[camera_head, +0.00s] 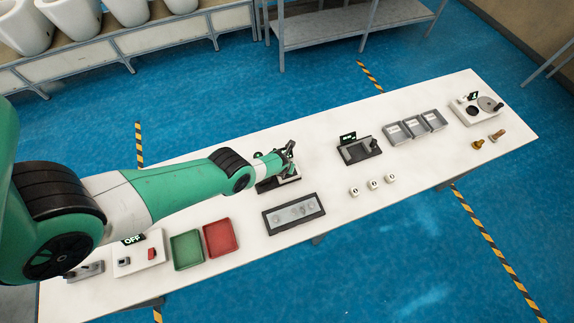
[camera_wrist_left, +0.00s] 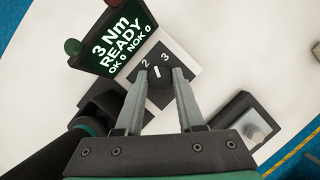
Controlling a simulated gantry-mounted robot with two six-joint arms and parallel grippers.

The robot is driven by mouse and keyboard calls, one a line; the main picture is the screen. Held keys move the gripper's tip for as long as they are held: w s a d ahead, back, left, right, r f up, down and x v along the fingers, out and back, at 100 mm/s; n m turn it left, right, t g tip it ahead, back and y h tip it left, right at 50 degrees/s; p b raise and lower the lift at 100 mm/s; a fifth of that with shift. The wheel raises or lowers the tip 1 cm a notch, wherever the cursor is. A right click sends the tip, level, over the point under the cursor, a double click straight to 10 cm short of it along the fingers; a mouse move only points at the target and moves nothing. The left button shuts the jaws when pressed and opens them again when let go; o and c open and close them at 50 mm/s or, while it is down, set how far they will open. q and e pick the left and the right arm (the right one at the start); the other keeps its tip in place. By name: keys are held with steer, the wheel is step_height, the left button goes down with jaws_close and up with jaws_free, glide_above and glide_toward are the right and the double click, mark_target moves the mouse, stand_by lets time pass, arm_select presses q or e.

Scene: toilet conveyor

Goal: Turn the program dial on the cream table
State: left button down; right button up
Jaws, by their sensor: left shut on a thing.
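The program dial (camera_wrist_left: 157,73) shows in the left wrist view as a dark knob with a white mark on a dark plate, with the digits 2 and 3 beside it. My left gripper (camera_wrist_left: 155,72) is shut on the dial, one finger on each side of it. In the head view the left gripper (camera_head: 288,155) is over a small device (camera_head: 279,184) near the middle of the cream table (camera_head: 430,150), and it hides the dial there. A display (camera_wrist_left: 115,45) beside the dial reads 3 Nm, READY, OK 0, NOK 0. My right gripper is not in view.
A grey tray (camera_head: 293,214) with round pieces lies in front of the device. A red tray (camera_head: 220,238) and a green tray (camera_head: 187,250) are to the left. A dark unit (camera_head: 359,150) and small white blocks (camera_head: 373,184) stand to the right.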

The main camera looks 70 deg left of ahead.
arm_select(q)
steer(key=shift+r+m, duration=0.1)
steer(key=shift+m, duration=0.3)
steer(key=c, duration=0.5)
jaws_free()
